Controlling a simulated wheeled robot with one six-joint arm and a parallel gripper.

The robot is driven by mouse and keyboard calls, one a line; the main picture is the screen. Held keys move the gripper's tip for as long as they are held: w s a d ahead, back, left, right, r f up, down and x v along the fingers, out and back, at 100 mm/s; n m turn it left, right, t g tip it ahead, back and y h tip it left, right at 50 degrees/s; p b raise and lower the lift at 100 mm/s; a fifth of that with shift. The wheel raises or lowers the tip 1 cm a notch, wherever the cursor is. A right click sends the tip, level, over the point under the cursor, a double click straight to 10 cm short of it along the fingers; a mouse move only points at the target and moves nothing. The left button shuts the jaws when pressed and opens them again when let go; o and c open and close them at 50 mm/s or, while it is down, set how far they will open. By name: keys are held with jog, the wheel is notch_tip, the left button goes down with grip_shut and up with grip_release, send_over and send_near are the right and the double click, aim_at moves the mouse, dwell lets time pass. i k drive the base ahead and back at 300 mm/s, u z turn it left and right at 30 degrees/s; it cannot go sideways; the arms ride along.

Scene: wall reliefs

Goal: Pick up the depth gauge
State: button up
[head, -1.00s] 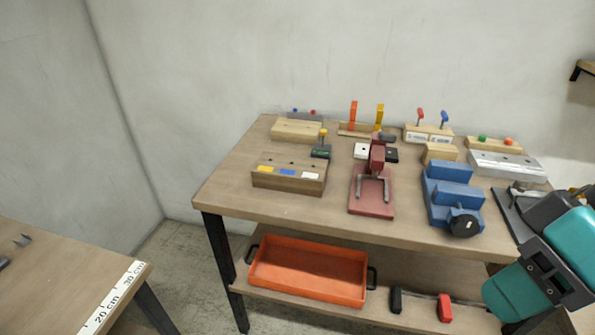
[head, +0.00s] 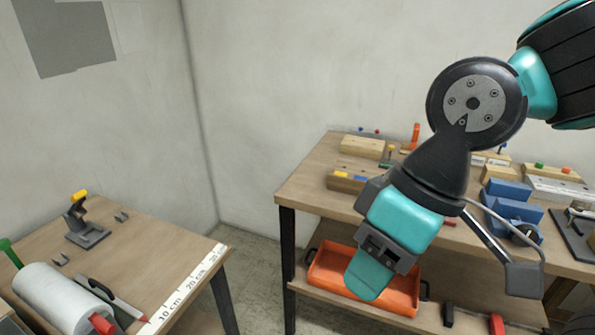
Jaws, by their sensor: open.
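A small dark block with a yellow-topped upright pin (head: 391,153) stands on the far table, beside the wooden blocks; it may be the depth gauge, but it is too small to be sure. My gripper (head: 368,277) hangs in front of that table in the head view, teal and dark, pointing down. It is open, and nothing shows held in it. It overlaps the orange tray in the picture but looks nearer to the camera. My arm hides the middle of the tabletop, including most of the red clamp-like stand.
The far table (head: 305,180) carries wooden blocks, a blue vise (head: 512,205) and pegged racks. An orange tray (head: 330,272) sits on its lower shelf. A nearer table at left holds a white roll (head: 62,298), a yellow-topped tool (head: 84,218) and a ruler strip (head: 185,293). Floor shows between the tables.

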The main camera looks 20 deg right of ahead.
aim_at(384, 164)
jog(key=u, duration=2.4)
jog(key=k, duration=1.9)
jog(key=z, duration=1.35)
jog(key=i, duration=1.65)
jog(key=z, duration=0.05)
